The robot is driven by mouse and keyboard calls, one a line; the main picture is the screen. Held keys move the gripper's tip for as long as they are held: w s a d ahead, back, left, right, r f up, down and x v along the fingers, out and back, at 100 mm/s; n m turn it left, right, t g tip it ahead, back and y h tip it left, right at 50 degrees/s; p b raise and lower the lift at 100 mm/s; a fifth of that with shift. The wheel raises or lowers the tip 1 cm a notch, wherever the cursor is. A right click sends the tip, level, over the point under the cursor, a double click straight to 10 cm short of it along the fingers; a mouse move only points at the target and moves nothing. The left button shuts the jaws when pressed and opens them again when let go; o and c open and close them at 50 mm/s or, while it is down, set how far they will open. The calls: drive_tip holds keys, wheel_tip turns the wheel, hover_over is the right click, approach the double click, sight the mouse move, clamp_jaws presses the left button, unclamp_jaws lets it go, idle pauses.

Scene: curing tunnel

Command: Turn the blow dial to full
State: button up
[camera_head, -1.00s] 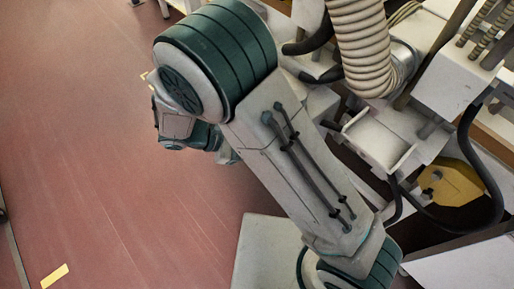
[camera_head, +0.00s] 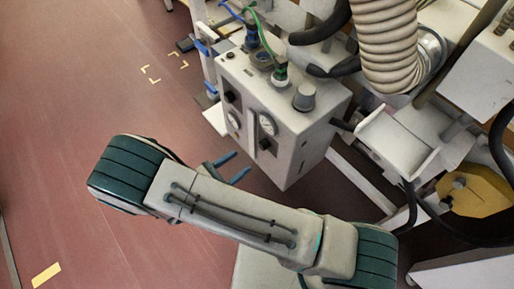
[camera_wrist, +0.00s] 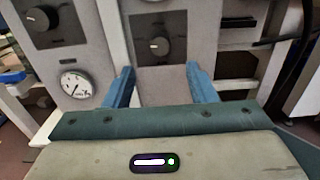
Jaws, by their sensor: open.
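A grey control box (camera_head: 312,120) with black dials and round gauges stands in the upper middle of the head view. In the wrist view one black dial (camera_wrist: 153,47) with a short white mark lies ahead, framed between my fingers. A second black dial (camera_wrist: 40,18) is at the upper left. I cannot read any label that tells which is the blow dial. My gripper (camera_wrist: 161,70) is open and empty, its blue fingers apart, not visibly touching a dial. In the head view my gripper (camera_head: 235,168) is left of and below the box, partly hidden by my arm.
A white-faced gauge (camera_wrist: 76,84) sits below the upper-left dial. A ribbed hose (camera_head: 388,45) and black pipes crowd the area above and right of the box. A yellow part (camera_head: 480,195) is at the right. The red floor (camera_head: 70,110) at left is clear.

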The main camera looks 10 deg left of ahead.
sight(261, 147)
drive_tip(key=x, duration=0.8)
drive_tip(key=shift+w+d, duration=0.1)
drive_tip(key=shift+d, duration=0.05)
drive_tip(key=c, duration=1)
